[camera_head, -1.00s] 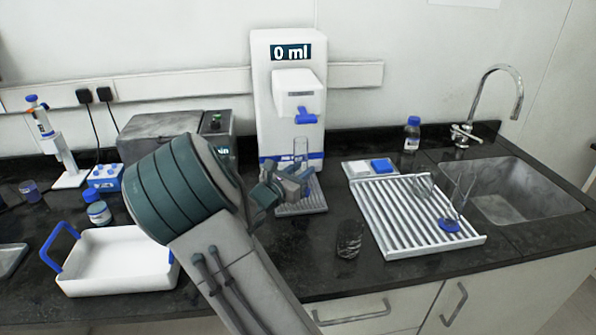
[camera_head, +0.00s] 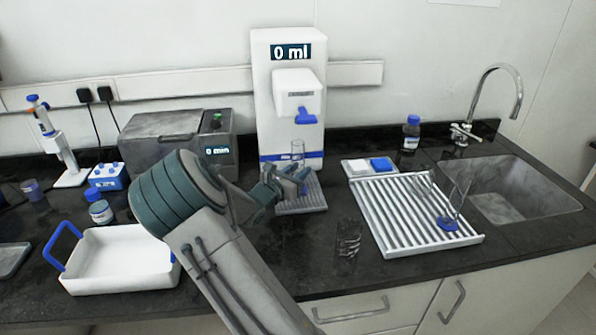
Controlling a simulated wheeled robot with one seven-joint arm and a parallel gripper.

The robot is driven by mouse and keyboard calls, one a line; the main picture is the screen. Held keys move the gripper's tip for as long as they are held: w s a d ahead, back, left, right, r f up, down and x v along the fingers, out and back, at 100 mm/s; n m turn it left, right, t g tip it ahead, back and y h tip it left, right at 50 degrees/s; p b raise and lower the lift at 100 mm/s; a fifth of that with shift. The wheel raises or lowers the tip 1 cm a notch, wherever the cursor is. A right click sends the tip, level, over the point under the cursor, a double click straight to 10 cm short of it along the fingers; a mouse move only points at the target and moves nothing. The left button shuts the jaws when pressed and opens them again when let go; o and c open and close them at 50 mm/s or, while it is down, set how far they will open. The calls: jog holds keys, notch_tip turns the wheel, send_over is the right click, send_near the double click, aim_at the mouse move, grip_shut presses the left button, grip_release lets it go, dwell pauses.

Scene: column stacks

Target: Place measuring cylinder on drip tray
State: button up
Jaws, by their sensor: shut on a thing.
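The measuring cylinder (camera_head: 298,149) is clear and upright in front of the white dispenser, below its blue tap. Only its upper part shows; my gripper hides the lower part. The drip tray (camera_head: 312,202) is a grey slatted plate at the dispenser's foot. My gripper (camera_head: 298,178) is over the tray, shut on the cylinder. I cannot tell whether the cylinder's base touches the tray.
The dispenser (camera_head: 288,100) reads 0 ml. A draining rack (camera_head: 412,214) with glassware stands right, before the sink (camera_head: 510,192). A glass beaker (camera_head: 348,240) stands near the front edge. A white tray (camera_head: 118,262) is at left, a grey bath (camera_head: 175,138) behind.

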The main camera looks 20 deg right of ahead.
jog(key=shift+f, duration=0.2)
jog(key=o, duration=1.1)
jog(key=shift+r, duration=0.15)
